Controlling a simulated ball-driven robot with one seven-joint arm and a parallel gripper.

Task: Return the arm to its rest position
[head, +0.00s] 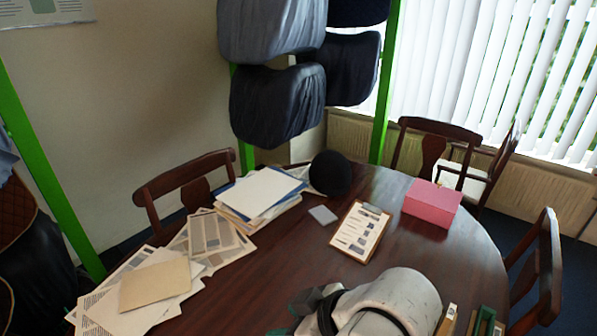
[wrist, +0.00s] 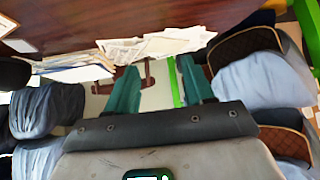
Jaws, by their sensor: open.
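My gripper (wrist: 158,72) shows in the wrist view as two teal fingers standing well apart, with nothing held between them. Behind the gap are a pale wall, a dark chair and a green post. In the head view my white and grey arm reaches in at the bottom centre, in front of the dark wooden table (head: 462,250). Part of a teal finger (head: 303,304) shows at the arm's left end there. The rest of the gripper is hidden by the arm or too dark to make out.
The table bears loose papers (head: 215,236), a paper stack (head: 262,192), a black ball-like object (head: 330,174), a clipboard (head: 360,230) and a pink box (head: 432,204). Chairs (head: 186,187) surround it. Dark covered saddles (head: 277,104) hang on green posts (head: 384,82) behind.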

